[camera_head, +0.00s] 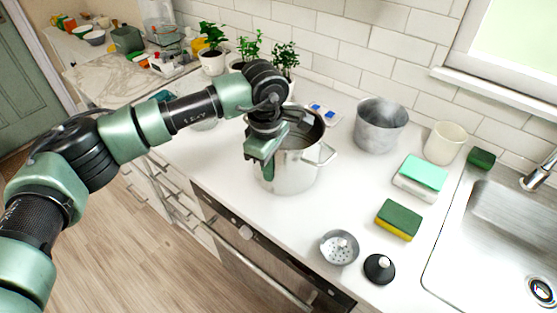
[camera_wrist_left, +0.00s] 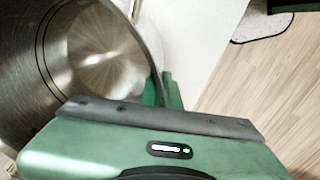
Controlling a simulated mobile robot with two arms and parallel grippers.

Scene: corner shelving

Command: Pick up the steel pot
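The steel pot (camera_head: 290,178) stands upright on the white counter, a shiny tall pot with a side handle at its right. My left gripper (camera_head: 268,168) reaches down over its near left rim, with a green finger against the outside of the wall. In the left wrist view the pot's inside (camera_wrist_left: 95,60) fills the upper left. There the rim runs between the green fingers (camera_wrist_left: 168,93), which sit close together on it. The gripper looks shut on the rim; its body hides part of the fingers. My right gripper is not in view.
A grey metal pot (camera_head: 380,127), a cream cup (camera_head: 444,143), a sponge (camera_head: 399,219), a teal-lidded box (camera_head: 420,178), a strainer (camera_head: 339,248) and a black lid (camera_head: 379,269) stand to the right. Potted plants (camera_head: 212,60) stand behind. The sink (camera_head: 500,240) is far right.

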